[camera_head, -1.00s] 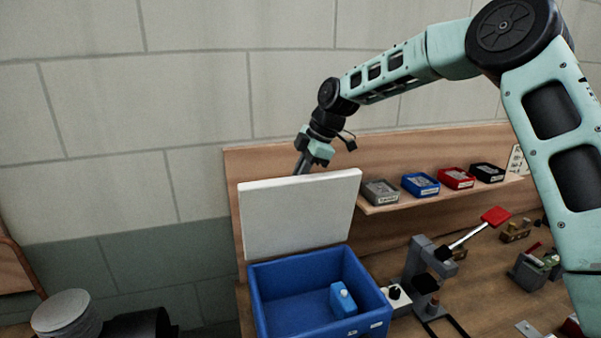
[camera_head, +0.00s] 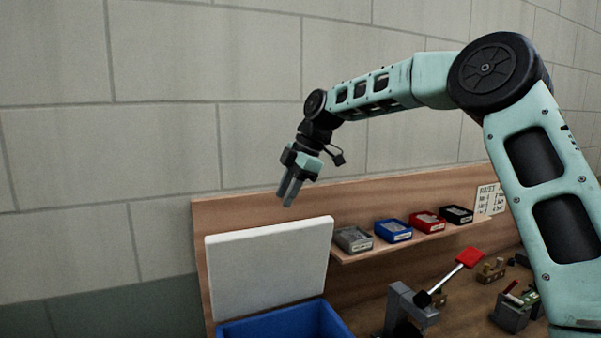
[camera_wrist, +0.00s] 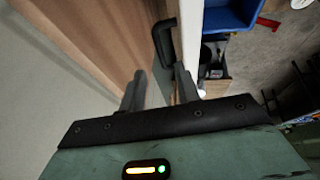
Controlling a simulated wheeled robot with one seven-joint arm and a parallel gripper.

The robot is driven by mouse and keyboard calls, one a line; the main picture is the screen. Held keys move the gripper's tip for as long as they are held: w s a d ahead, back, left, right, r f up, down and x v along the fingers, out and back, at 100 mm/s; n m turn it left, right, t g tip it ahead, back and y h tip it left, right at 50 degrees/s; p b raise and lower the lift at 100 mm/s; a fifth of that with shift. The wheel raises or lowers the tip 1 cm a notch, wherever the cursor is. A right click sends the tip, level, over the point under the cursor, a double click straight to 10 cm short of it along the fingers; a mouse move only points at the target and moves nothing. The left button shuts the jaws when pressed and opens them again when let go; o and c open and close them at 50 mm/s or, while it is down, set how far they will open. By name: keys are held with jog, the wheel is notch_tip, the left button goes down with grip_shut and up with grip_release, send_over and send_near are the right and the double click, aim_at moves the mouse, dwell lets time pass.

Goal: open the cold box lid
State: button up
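The cold box is a blue open-topped bin (camera_head: 285,322) with a white lid (camera_head: 270,268). The lid stands upright at the bin's back, against the wooden backboard. In the wrist view the lid shows edge-on (camera_wrist: 191,40), with a black handle (camera_wrist: 163,42) on its backboard side and the blue bin (camera_wrist: 232,14) beyond. My gripper (camera_head: 287,198) points down just above the lid's top edge, holding nothing. In the wrist view its two fingers (camera_wrist: 160,78) are apart. The inside of the bin is mostly out of the head view.
A wooden backboard (camera_head: 240,213) stands close behind the lid. A shelf (camera_head: 420,238) to the right carries grey, blue, red and black trays. A grey device with a red-ended lever (camera_head: 469,258) stands on the bench. Above the backboard is bare wall.

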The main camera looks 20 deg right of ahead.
jog(key=b+v, duration=0.1)
jog(key=v, duration=0.7)
jog(key=shift+r, duration=0.1)
